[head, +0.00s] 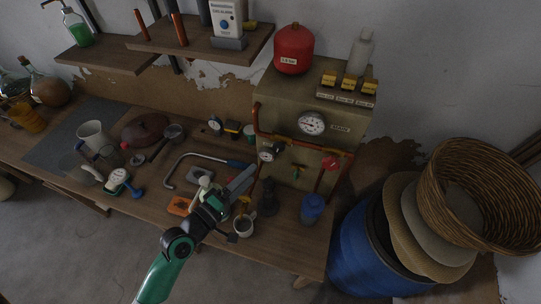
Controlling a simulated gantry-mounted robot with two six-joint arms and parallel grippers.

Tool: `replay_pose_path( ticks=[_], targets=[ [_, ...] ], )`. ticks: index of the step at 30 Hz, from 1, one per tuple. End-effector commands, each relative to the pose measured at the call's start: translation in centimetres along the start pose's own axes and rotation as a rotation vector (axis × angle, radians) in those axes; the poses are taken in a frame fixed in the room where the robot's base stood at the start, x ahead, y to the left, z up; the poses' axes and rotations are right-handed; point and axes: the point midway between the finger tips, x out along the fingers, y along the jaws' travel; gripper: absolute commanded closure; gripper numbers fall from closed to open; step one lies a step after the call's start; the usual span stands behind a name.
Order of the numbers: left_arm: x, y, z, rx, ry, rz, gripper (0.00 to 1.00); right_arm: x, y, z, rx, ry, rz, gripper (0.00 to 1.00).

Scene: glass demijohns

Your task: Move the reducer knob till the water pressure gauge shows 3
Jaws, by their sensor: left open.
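A large round white gauge (312,123) is set in the front of a tan box (285,98) at the back of the bench. A smaller gauge (267,153) sits below it on the orange-red pipework. Their readings are too small to tell. A red round knob (331,163) is on the pipes at the right, and a small green handle (299,171) is between. I cannot tell which one is the reducer knob. My left gripper (246,181) is open, in front of the pipework and left of the smaller gauge, with nothing seen between its fingers. My right gripper is out of view.
A bent grey pipe (190,157) lies left of my gripper. A blue barrel (361,247) and wicker basket (482,195) stand at the right.

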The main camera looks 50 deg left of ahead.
Motion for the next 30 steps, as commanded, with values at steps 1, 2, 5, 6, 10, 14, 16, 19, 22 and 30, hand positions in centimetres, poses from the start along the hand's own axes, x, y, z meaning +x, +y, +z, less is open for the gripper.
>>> replay_pose_path(
  ticks=[1, 2, 5, 6, 10, 14, 16, 19, 22, 30],
  targets=[
    [0.2, 0.2, 0.0, 0.001, -0.001, 0.001, 0.2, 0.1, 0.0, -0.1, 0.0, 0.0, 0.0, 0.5],
    [0.4, 0.2, 0.0, 0.002, -0.002, 0.001, 0.2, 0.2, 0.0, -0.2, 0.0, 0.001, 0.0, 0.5],
    [1.5, 0.4, 0.0, 0.003, -0.002, 0.003, 0.2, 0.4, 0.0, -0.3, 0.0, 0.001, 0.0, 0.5],
    [2.2, 0.4, 0.0, 0.002, -0.003, 0.003, 0.2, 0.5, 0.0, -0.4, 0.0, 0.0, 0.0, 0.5],
    [5.1, 0.5, 0.0, 0.004, -0.003, 0.004, 0.2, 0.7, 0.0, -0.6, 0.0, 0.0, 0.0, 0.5],
    [8.0, 0.4, 0.1, 0.004, -0.003, 0.004, 0.2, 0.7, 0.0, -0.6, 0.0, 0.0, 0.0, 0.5],
    [9.3, 0.4, 0.1, 0.004, -0.003, 0.003, 0.2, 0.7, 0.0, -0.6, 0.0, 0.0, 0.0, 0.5],
    [10.8, 0.3, 0.1, 0.004, -0.003, 0.003, 0.2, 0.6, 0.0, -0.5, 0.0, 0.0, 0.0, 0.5],
    [11.5, 0.3, 0.1, 0.004, -0.003, 0.003, 0.2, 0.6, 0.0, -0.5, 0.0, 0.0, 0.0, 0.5],
    [11.7, 0.3, 0.1, 0.004, -0.002, 0.002, 0.2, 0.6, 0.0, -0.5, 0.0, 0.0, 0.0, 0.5]
  ],
)
